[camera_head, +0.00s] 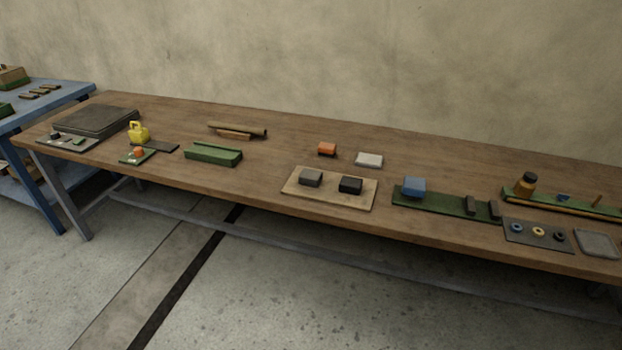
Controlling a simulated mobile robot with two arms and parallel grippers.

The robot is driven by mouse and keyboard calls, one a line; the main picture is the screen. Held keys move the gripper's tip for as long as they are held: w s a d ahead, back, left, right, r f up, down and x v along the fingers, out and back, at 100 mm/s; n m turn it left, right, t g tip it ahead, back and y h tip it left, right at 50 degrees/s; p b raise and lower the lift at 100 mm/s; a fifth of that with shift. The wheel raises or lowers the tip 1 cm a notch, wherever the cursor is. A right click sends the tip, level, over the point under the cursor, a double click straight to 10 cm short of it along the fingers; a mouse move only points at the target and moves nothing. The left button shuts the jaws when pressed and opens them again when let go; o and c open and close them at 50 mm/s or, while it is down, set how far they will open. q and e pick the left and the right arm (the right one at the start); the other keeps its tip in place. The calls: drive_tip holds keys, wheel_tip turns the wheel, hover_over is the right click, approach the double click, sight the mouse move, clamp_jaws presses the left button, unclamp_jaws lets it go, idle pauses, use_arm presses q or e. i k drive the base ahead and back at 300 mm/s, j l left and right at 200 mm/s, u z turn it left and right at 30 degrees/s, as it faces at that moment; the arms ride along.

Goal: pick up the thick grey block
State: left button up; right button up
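A thick grey block (311,178) sits on the left part of a tan board (328,203) near the front edge of the long wooden table. A black block (350,185) of similar size sits to its right on the same board, with a small gap between them. A flatter pale grey block (369,160) lies on the table behind the board. Neither of my grippers is in view.
An orange block (327,149) lies behind the board. A green tray (213,155) is to the left; a green strip (440,203) with a blue block (414,187) is to the right. A blue table (60,98) stands at far left. Bare wood surrounds the board.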

sight(309, 178)
drive_tip(key=i+l+z, duration=0.15)
drive_tip(key=i+l, duration=0.2)
drive_tip(key=i+l+z, duration=0.15)
drive_tip(key=i+l, duration=0.15)
drive_tip(key=i, duration=0.2)
drive_tip(key=i+l+z, duration=0.15)
drive_tip(key=i, duration=0.25)
drive_tip(key=l, duration=0.1)
